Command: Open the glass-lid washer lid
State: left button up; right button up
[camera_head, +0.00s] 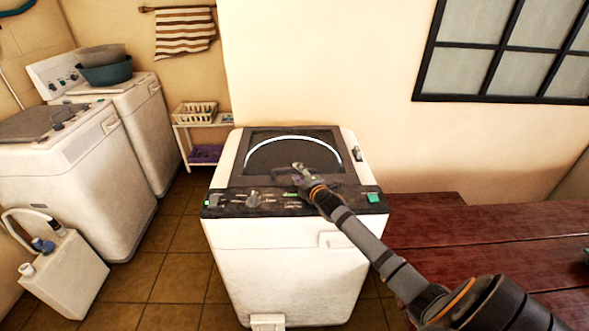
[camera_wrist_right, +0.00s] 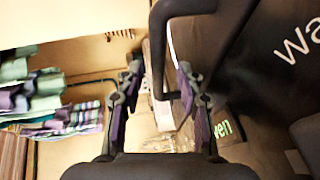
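The glass-lid washer (camera_head: 290,262) is white with a dark control panel and stands in the middle of the head view. Its dark glass lid (camera_head: 270,152) lies shut on top, with a bright curved reflection across it. My right gripper (camera_head: 299,172) is over the front edge of the lid, just behind the panel. In the right wrist view its two fingers (camera_wrist_right: 158,85) are apart. A dark bar-like handle (camera_wrist_right: 165,45) reaches down between the fingertips. I cannot tell whether a finger touches it. My left gripper is not in view.
Two other white washers (camera_head: 75,165) stand at the left, the rear one with basins (camera_head: 104,68) on it. A white jug (camera_head: 65,272) is on the tiled floor. A red-brown wooden table (camera_head: 480,240) lies close at the right, under my right arm.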

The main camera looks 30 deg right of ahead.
jog(key=shift+x, duration=1.15)
jog(key=shift+w, duration=0.25)
jog(key=c, duration=0.6)
grip_shut()
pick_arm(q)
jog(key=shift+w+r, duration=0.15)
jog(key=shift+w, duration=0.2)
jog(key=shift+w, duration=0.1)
